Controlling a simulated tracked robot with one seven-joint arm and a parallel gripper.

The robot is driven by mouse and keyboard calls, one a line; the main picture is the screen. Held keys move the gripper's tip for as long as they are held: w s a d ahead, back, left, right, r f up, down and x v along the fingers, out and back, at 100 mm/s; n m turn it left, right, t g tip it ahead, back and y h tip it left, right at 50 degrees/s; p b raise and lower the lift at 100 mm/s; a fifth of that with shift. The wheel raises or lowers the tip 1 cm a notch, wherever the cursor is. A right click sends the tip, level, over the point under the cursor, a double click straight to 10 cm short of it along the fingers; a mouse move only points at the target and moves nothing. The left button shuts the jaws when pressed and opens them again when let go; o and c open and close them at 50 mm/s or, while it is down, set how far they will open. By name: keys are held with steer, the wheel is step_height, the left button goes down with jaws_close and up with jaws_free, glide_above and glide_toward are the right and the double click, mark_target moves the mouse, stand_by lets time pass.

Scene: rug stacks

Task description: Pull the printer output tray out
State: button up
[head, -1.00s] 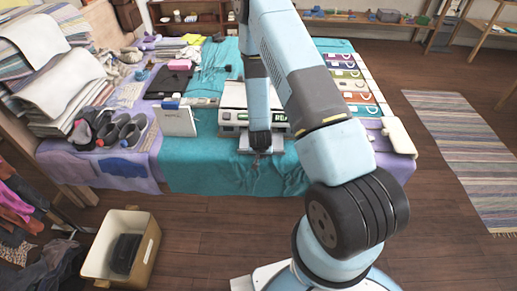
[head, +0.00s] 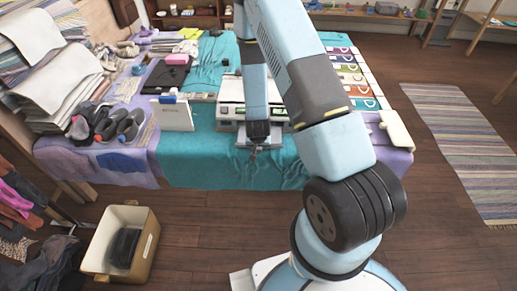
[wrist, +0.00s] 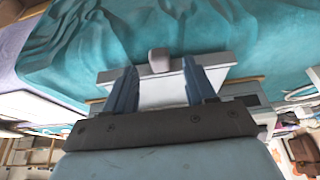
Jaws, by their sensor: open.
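The printer (head: 229,112) is a white and grey box at the front of the teal-covered table, partly hidden behind my arm. Its pale output tray (head: 242,142) sticks out at the front edge; in the wrist view the tray (wrist: 155,92) shows below its grey front lip. A small grey knob (wrist: 159,60) stands at the middle of that lip. My gripper (wrist: 160,66) is open, its two blue fingers spread over the tray with the knob between their tips. Gaps show on both sides of the knob. In the head view my gripper (head: 253,152) is at the tray's front.
A white upright box (head: 173,116) stands left of the printer. Shoes (head: 120,123) and stacked rugs (head: 55,75) are further left. Colored folders (head: 347,72) and a cream object (head: 396,130) lie right. A bin (head: 145,245) stands on the floor at front left.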

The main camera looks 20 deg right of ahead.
steer(key=v, duration=1)
steer(key=shift+w+r, duration=0.1)
stand_by(0.3)
step_height(320, 180, up, 25)
steer(key=s+n+y, duration=0.2)
steer(key=s+d+r, duration=0.1)
steer(key=s+r, duration=0.9)
steer(key=s+d+r+n+t, duration=0.1)
steer(key=s+d+r, duration=0.1)
steer(key=s+r, duration=0.8)
steer(key=shift+s+d+n+h, duration=0.3)
steer(key=shift+s+d, duration=0.05)
steer(key=shift+s, duration=0.15)
